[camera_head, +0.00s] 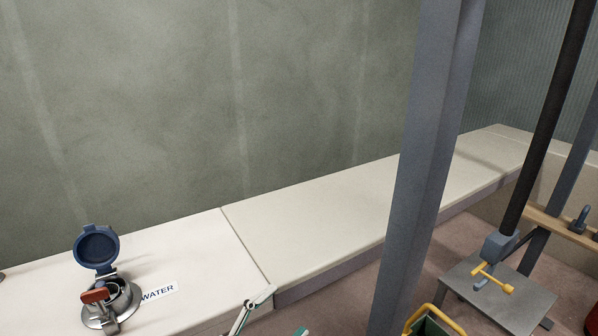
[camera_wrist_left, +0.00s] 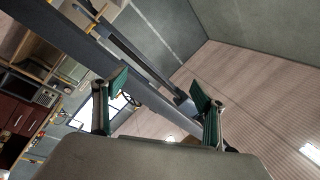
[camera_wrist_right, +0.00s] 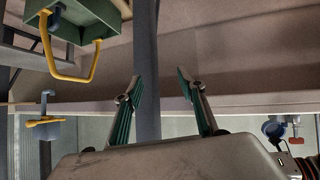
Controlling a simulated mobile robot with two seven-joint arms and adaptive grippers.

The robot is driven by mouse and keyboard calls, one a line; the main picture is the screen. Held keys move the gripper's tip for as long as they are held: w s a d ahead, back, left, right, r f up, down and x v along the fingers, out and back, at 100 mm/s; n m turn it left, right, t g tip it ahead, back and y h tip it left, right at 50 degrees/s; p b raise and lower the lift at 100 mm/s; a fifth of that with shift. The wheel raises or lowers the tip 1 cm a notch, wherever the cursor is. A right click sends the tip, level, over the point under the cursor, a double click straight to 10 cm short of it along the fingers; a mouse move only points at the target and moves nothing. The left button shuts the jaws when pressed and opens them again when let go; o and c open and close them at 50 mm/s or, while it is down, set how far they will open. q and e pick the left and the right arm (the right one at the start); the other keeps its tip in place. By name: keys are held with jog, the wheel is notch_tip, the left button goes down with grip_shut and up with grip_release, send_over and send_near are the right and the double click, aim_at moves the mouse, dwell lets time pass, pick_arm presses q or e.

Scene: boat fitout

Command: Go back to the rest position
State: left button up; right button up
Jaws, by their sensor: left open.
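My left gripper (camera_head: 284,311) shows only in part at the bottom edge of the head view, in front of the pale ledge. In the left wrist view its two green-padded fingers (camera_wrist_left: 160,88) stand wide apart with nothing between them. My right gripper (camera_wrist_right: 158,78) shows in the right wrist view, its fingers spread and empty. I cannot make out the right gripper in the head view.
A deck filler with a raised blue cap (camera_head: 97,248) and red handle stands beside the WATER label (camera_head: 159,292) on the pale ledge (camera_head: 330,220). A grey post (camera_head: 415,170) rises right of centre. A green box with a yellow handle (camera_wrist_right: 72,60) and a metal stand (camera_head: 500,290) are at right.

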pick_arm(q)
jog(key=s+a+f+n+y, duration=0.4)
jog(key=a+f+n+y, duration=0.5)
jog(key=f, duration=0.4)
jog(key=s+a+f+n+g+y, duration=0.1)
jog(key=s+a+f+n+g, duration=0.1)
jog(key=s+f, duration=0.4)
jog(key=s+a+f+n+g+y+p, duration=0.1)
jog(key=s+a+f+n+y, duration=0.1)
jog(key=s+a+f+n, duration=0.2)
jog(key=shift+s+a+f+n+g, duration=0.35)
jog(key=shift+s+a+f, duration=0.55)
jog(key=shift+s, duration=0.35)
